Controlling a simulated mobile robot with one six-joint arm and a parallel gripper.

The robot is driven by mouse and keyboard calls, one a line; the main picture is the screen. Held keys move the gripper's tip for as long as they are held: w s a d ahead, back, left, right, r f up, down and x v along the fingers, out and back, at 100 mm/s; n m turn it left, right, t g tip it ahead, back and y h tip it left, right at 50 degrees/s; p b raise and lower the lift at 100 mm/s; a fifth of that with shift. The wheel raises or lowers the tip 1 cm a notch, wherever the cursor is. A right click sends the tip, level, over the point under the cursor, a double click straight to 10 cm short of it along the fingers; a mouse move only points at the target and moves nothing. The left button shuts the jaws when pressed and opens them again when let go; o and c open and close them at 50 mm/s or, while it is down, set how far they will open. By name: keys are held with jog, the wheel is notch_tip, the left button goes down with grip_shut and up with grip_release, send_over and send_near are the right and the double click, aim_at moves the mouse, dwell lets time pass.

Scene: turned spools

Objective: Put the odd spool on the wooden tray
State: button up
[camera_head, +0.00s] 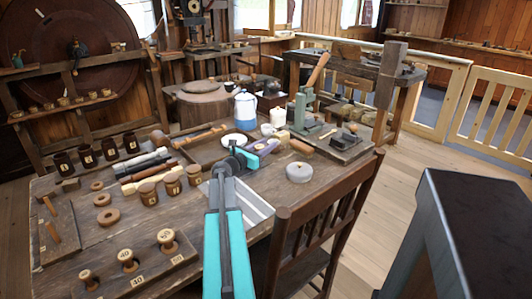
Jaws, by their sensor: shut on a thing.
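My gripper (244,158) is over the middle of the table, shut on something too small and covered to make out. Several turned wooden spools stand on the table. A group of spools (148,193) is left of my arm. More spools (127,259) stand on a numbered wooden board (150,278) at the front left. I cannot tell from this view which spool is odd. A shallow wooden tray (188,153) lies behind my gripper, with its right part partly covered by the gripper and other things.
A blue and white jug (245,110), a cream candle-like cylinder (278,117) and a green hand press (303,108) stand at the back. A round grey tin (299,172) is right of my gripper. A wooden chair (325,220) stands at the table's right front edge.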

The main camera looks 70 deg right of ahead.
jog(key=shift+d, duration=0.1)
jog(key=shift+d, duration=0.2)
jog(key=shift+d+f, duration=0.2)
jog(key=shift+f, duration=1.6)
jog(key=shift+f, duration=0.15)
jog(key=o, duration=1)
jog(key=shift+o, duration=0.2)
jog(key=shift+w+a+r, duration=0.1)
jog(key=shift+a+r, duration=0.05)
jog(key=shift+r, duration=0.05)
jog(key=v, duration=1.1)
jog(key=shift+a+f, duration=0.1)
jog(key=shift+a, duration=0.3)
